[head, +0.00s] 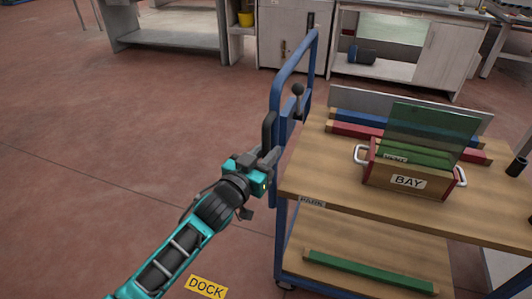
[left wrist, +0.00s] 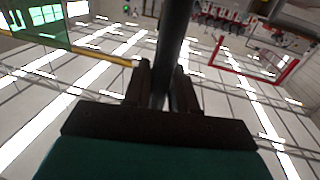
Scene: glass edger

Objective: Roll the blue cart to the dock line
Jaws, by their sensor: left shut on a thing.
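The blue cart (head: 281,235) stands at right in the head view, with a wooden top deck, a lower shelf and a tall blue push frame on its left end. My left gripper (head: 270,160) is at that end, shut on the dark upright handle (head: 268,130). In the left wrist view the dark handle bar (left wrist: 174,50) runs between the two fingers (left wrist: 164,88). A yellow DOCK label (head: 206,287) lies on the floor left of the cart, near the bottom edge. The dock line itself is not clearly visible. My right gripper is not in view.
A wooden BAY box (head: 415,194) with white handles and green glass panes (head: 428,128) stands on the deck. A black-knobbed lever (head: 298,95) is by the push frame. A green strip (head: 365,271) lies on the lower shelf. Benches (head: 165,25) stand behind; floor at left is clear.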

